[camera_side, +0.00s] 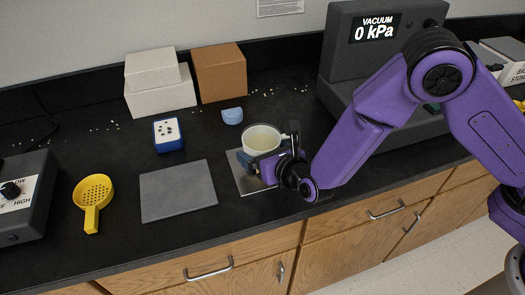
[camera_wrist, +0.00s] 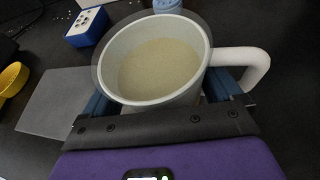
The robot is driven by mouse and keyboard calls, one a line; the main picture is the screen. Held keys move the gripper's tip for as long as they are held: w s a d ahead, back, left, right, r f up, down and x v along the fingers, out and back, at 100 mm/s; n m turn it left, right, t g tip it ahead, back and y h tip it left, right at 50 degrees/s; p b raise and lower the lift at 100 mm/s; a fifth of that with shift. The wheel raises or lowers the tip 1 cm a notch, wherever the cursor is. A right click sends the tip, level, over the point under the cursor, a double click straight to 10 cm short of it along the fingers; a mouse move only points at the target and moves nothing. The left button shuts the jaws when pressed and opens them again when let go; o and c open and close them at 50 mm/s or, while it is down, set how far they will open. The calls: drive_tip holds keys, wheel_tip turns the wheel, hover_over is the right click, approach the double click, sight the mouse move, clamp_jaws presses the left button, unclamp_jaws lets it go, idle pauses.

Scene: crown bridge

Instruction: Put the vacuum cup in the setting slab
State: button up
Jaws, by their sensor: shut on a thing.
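The vacuum cup (camera_side: 262,134) is a pale cup with beige material inside; its white handle points right in the wrist view (camera_wrist: 240,62). My gripper (camera_side: 268,158) is shut on the cup, with blue fingers on either side of its body in the wrist view. The cup looks roughly upright. It is over a light grey plate (camera_side: 246,184); I cannot tell whether its base touches it. A flat, bare grey slab (camera_side: 178,192) lies left of the cup and also shows at left in the wrist view (camera_wrist: 62,102). I cannot tell which is the setting slab.
A blue block with dark spots (camera_side: 167,135) stands behind the slab. A light blue piece (camera_side: 232,115) lies behind the cup. A yellow strainer (camera_side: 93,198) and control box (camera_side: 25,195) are at left. Boxes (camera_side: 160,82) stand behind. The vacuum unit (camera_side: 375,60) reads 0 kPa.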

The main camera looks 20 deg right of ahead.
drive_tip(key=shift+f, duration=0.1)
drive_tip(key=o, duration=1.2)
drive_tip(key=shift+s+r, duration=0.15)
drive_tip(key=shift+r, duration=0.05)
drive_tip(key=v, duration=1.1)
drive_tip(key=shift+s+d+r, duration=0.1)
drive_tip(key=shift+s, duration=0.2)
drive_tip(key=shift+d, duration=0.1)
